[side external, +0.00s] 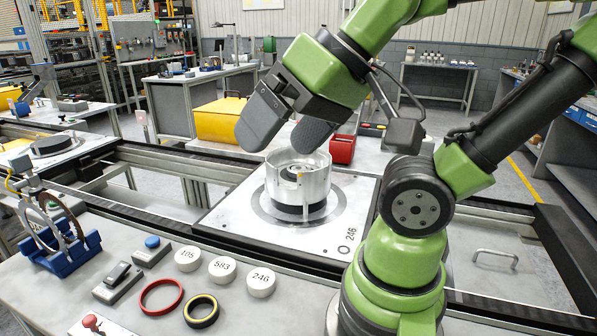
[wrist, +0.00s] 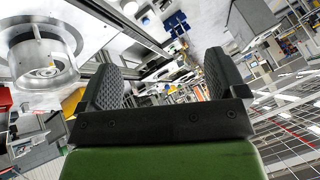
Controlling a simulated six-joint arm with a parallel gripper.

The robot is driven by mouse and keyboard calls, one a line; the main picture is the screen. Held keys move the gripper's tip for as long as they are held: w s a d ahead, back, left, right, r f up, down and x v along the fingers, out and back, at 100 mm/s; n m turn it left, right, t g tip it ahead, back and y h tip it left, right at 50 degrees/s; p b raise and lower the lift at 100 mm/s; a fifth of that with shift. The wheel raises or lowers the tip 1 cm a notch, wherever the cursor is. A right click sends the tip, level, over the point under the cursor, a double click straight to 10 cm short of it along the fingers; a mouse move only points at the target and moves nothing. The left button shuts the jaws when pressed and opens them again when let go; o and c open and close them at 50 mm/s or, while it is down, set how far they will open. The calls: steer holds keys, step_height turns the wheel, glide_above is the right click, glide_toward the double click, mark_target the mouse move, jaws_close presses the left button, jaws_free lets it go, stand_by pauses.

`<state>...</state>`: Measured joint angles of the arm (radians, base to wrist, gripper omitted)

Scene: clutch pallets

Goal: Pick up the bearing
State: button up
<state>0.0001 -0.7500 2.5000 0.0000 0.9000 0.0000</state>
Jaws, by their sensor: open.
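No part is clearly marked as the bearing. A silver cylindrical housing (side external: 297,180) stands upright on a light square pallet (side external: 236,222) marked 246, with a smaller round part inside it whose details I cannot make out. It also shows at the upper left of the wrist view (wrist: 72,38). A blue stand (side external: 60,250) at the left holds upright rings (side external: 42,228). A red ring (side external: 146,305) and a black and yellow ring (side external: 190,318) lie flat on the front bench. My gripper (side external: 282,142) is open and empty, tilted above the housing and apart from it.
Several round white caps, one of them (side external: 222,270) marked 583, lie on the front bench beside small switch boxes (side external: 118,282). A yellow case (side external: 220,120) and a red bin (side external: 342,149) stand behind the pallet. Another pallet (side external: 20,152) is at the far left.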

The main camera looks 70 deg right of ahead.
steer(key=w+d+r+n+g+h, duration=0.2)
steer(key=w+d, duration=0.6)
steer(key=w, duration=0.1)
steer(key=n+g, duration=0.3)
steer(key=g, duration=0.2)
glide_above(298, 168)
step_height(298, 168, down, 17)
steer(key=shift+d+f, duration=0.1)
steer(key=shift+d, duration=0.05)
steer(key=shift+f, duration=2.7)
steer(key=c, duration=1)
